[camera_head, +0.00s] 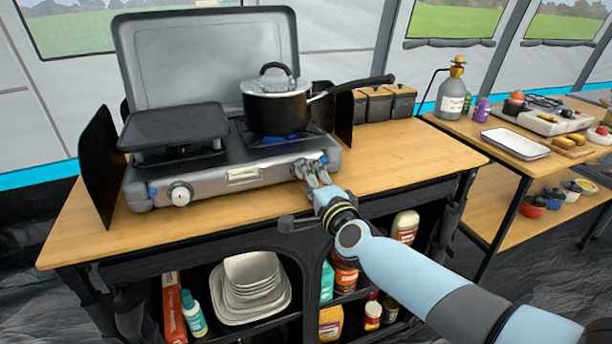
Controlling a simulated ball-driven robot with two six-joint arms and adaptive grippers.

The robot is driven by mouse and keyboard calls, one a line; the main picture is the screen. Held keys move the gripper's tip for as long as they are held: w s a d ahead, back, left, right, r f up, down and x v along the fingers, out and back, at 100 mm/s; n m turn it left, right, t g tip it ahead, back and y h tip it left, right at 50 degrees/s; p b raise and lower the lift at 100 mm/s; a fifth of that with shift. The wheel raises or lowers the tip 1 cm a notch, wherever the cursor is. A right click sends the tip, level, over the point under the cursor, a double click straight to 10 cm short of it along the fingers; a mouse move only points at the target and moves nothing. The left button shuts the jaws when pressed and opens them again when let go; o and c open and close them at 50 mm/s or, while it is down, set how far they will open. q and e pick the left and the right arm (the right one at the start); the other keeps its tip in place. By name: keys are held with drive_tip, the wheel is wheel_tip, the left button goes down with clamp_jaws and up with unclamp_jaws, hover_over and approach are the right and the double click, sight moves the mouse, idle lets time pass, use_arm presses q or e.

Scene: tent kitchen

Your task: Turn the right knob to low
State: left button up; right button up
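A grey camping stove (222,172) with its lid raised stands on the wooden counter. Its left knob (181,194) shows clearly at the front left. My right gripper (312,168) is at the stove's front right corner, where the right knob is hidden behind its fingers. I cannot tell whether the fingers are closed on the knob or only beside it. A blue flame (284,137) shows under the black saucepan (278,110) on the right burner. My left gripper is not in view.
A black griddle plate (174,128) covers the left burner. The saucepan's handle (355,87) sticks out to the right. Canisters (385,102) stand behind it. The counter (420,150) is clear right of the stove. Dishes and bottles fill the shelves below.

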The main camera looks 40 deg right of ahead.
drive_tip(key=v, duration=0.6)
drive_tip(key=shift+w, duration=0.1)
idle(0.3)
drive_tip(key=s+a+f+n+g+y+b, duration=0.1)
drive_tip(key=s+f+n+g, duration=0.15)
drive_tip(key=s+f, duration=0.6)
drive_tip(key=s+a+f+n+g+y+b, duration=0.15)
drive_tip(key=s+f+n, duration=0.25)
drive_tip(key=f, duration=0.9)
drive_tip(key=s+f+n+g+b, duration=0.1)
drive_tip(key=s+f+n+g, duration=0.2)
drive_tip(key=s+f, duration=0.55)
drive_tip(key=s+f+n+g, duration=0.4)
drive_tip(key=s+f, duration=0.4)
drive_tip(key=s, duration=0.5)
drive_tip(key=s+f+n+g, duration=0.5)
drive_tip(key=s+f+n, duration=0.1)
drive_tip(key=s, duration=0.8)
drive_tip(key=shift+a+f+y+b, duration=0.2)
drive_tip(key=shift+f+y+b, duration=0.2)
drive_tip(key=shift+f, duration=0.5)
drive_tip(key=shift+n, duration=0.25)
